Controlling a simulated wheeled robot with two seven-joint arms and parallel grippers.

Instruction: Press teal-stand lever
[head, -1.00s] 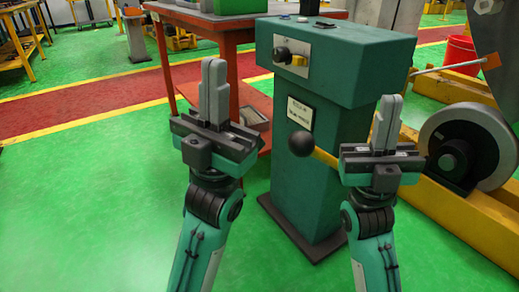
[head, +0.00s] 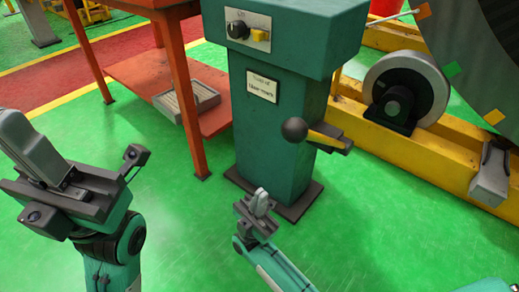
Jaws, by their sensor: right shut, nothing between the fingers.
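The teal stand (head: 268,160) is upright right of centre in the head view, with a label plate and a control panel on its front. My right gripper (head: 262,196) is shut and empty, in front of the stand's base. It is lower in the picture than the knob and apart from it. My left gripper (head: 15,125) is at the left edge, far from the lever, with its fingers together and nothing seen between them.
A red table (head: 178,75) with a grey tray (head: 188,98) on its lower shelf stands left of the stand. A yellow frame (head: 415,160) with a grey roller (head: 425,75) is on the right. Green floor (head: 180,225) is open in front.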

